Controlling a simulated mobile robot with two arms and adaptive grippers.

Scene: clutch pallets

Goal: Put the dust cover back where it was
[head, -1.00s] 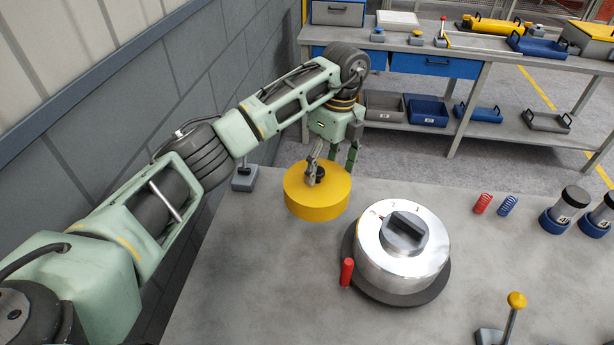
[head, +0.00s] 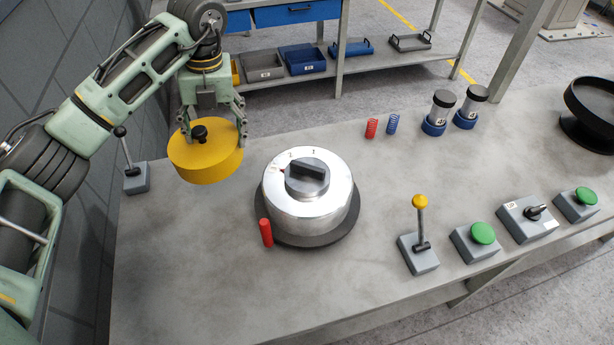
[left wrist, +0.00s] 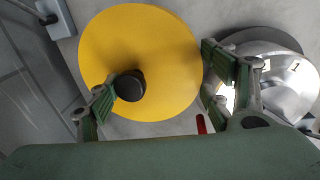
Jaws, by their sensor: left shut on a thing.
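The dust cover, a thick yellow disc (head: 205,165) with a black knob on top, is at the left end of the grey bench, left of a silver drum. My left gripper (head: 212,122) is over it, shut on the cover. In the left wrist view the cover (left wrist: 150,50) fills the upper middle; one finger is by the knob and the other by the cover's right edge. I cannot tell whether the cover touches the bench. My right gripper is not in view.
The silver drum (head: 310,205) with a grey dial stands on a dark round base. A red peg (head: 266,233) is beside it. A small lever box (head: 136,178) is left of the cover.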

